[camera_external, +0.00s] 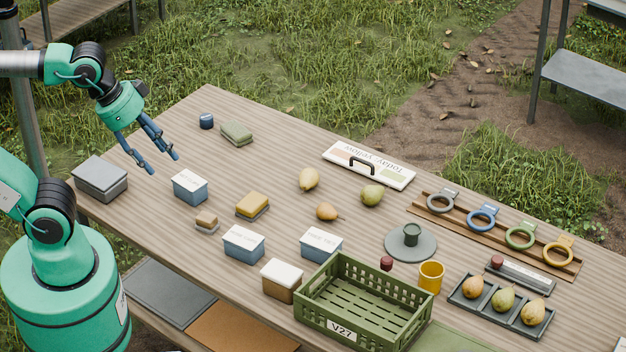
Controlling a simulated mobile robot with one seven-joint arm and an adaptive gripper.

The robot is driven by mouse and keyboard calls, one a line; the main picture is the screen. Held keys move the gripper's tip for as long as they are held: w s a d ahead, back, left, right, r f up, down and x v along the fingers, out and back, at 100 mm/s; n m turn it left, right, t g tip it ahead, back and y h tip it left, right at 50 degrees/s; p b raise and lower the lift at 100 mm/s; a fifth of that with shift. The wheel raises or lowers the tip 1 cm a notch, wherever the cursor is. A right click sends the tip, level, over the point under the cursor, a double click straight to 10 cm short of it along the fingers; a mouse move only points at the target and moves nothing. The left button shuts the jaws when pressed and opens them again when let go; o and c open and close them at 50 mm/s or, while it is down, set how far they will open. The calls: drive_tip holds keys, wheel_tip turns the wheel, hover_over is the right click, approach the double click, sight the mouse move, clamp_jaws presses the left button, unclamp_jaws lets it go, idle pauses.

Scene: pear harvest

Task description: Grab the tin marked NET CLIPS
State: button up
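Three blue tins with white lids stand on the wooden table: one at the left (190,192), one nearer the front (243,250) and one to the right of that (320,250). A brown box with a white lid (281,286) stands beside the green crate. The lids carry small lettering that is too small to read, so I cannot tell which tin is marked NET CLIPS. My gripper (164,164) is open and empty, its fingers spread and pointing down above the table's left part. It is above and left of the left blue tin, apart from it.
A grey box (101,184) lies at the left edge. Sponge-like blocks (252,208), pears (372,195) and a sign (368,166) lie around the middle. A green crate (398,317), yellow mug (430,276) and pear tray (515,323) fill the right front.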

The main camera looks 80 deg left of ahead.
drive_tip(key=o, duration=1)
drive_tip(key=w+a+f+n+g, duration=0.1)
drive_tip(key=w+a+f+n, duration=0.2)
drive_tip(key=w+a+n, duration=0.35)
drive_tip(key=w+a+f+n+g+y, duration=0.1)
drive_tip(key=w+a+f+n, duration=0.25)
drive_tip(key=a, duration=0.65)
drive_tip(key=w+a+f+n+g, duration=0.1)
drive_tip(key=w+a+f+n, duration=0.3)
drive_tip(key=a, duration=0.4)
drive_tip(key=s+a+f+n+g, duration=0.1)
drive_tip(key=s+a+f+n, duration=0.2)
drive_tip(key=a+f, duration=0.4)
drive_tip(key=s+a+f+n+p, duration=0.1)
drive_tip(key=s+a+f+n, duration=0.1)
drive_tip(key=a+f+n, duration=0.3)
drive_tip(key=s+a+f+n+g+h, duration=0.1)
drive_tip(key=s+a+f+n, duration=0.2)
drive_tip(key=a+f, duration=0.7)
drive_tip(key=shift+s+a+f+n+g, duration=0.15)
drive_tip(key=shift+a+f+n, duration=0.1)
drive_tip(key=shift+a, duration=0.55)
drive_tip(key=shift+s+a+f+n+g, duration=0.15)
drive_tip(key=shift+a+n, duration=0.1)
drive_tip(key=shift+a, duration=0.55)
